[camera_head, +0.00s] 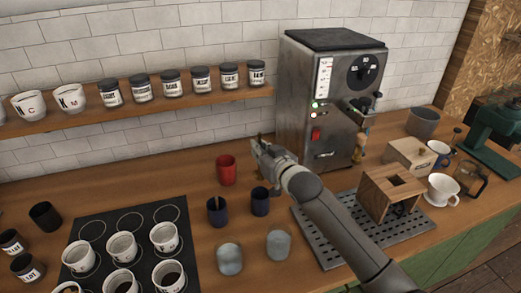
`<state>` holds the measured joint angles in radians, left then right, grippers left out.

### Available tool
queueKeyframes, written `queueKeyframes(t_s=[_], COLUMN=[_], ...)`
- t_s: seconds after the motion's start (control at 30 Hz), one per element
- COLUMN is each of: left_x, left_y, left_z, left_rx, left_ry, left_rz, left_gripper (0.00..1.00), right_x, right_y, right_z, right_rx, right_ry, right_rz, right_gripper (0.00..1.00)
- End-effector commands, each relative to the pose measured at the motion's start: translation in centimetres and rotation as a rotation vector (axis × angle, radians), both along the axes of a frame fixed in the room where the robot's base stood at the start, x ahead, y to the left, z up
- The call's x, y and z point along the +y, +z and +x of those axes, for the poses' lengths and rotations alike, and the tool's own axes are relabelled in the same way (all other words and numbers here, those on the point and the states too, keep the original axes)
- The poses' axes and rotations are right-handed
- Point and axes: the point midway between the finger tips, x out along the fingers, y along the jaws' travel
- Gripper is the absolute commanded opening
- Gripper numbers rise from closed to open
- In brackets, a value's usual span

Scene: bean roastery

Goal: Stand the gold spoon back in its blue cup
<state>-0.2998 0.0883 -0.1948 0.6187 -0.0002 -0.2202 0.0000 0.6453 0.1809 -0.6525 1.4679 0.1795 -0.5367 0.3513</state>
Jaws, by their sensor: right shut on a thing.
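My right gripper (258,147) is shut, above the counter in front of the wall, to the right of the red cup (226,171). A thin gold-brown bit shows at its fingertips and looks like the gold spoon (259,137); most of it is hidden by the gripper. Two dark blue cups stand upright on the counter nearer me. The left blue cup (217,214) has a thin brownish handle standing in it. The right blue cup (260,203) shows nothing sticking out. I cannot tell which is the spoon's own cup. My left gripper is not in view.
A black mat (95,217) with several white cups lies at left. Two grey-glass tumblers (229,259) (279,244) stand in front of the blue cups. A steel machine (300,105) stands behind my right arm, and a perforated tray (322,250) lies under it. A jar shelf (190,106) runs along the wall.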

Motion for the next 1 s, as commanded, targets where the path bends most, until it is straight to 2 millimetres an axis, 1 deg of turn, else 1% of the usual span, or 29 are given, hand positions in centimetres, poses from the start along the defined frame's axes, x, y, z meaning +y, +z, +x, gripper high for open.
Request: queueKeyframes(t_s=[0.03, 0.17, 0.4, 0.53, 0.63, 1.0], left_x=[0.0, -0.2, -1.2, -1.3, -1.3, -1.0], left_y=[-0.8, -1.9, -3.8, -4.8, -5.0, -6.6], left_z=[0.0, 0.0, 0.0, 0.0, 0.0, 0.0], left_rx=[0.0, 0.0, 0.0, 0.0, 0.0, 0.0], left_ry=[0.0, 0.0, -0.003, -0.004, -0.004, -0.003], left_rz=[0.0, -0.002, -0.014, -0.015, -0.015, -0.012], left_gripper=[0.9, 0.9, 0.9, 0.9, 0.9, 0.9], right_x=[0.0, -0.1, -0.1, -0.1, 0.0, 0.0], right_y=[-0.8, -1.9, -3.8, -4.8, -5.5, -8.4], right_z=[0.0, 0.0, 0.0, 0.0, 0.0, 0.0], right_rx=[-0.001, -0.001, -0.001, -0.001, -0.001, -0.001], right_ry=[-0.001, -0.001, -0.001, -0.001, -0.001, 0.0], right_rz=[-0.001, -0.001, -0.001, -0.001, 0.0, 0.0], right_gripper=[0.0, 0.0, 0.0, 0.0, 0.0, 0.0])
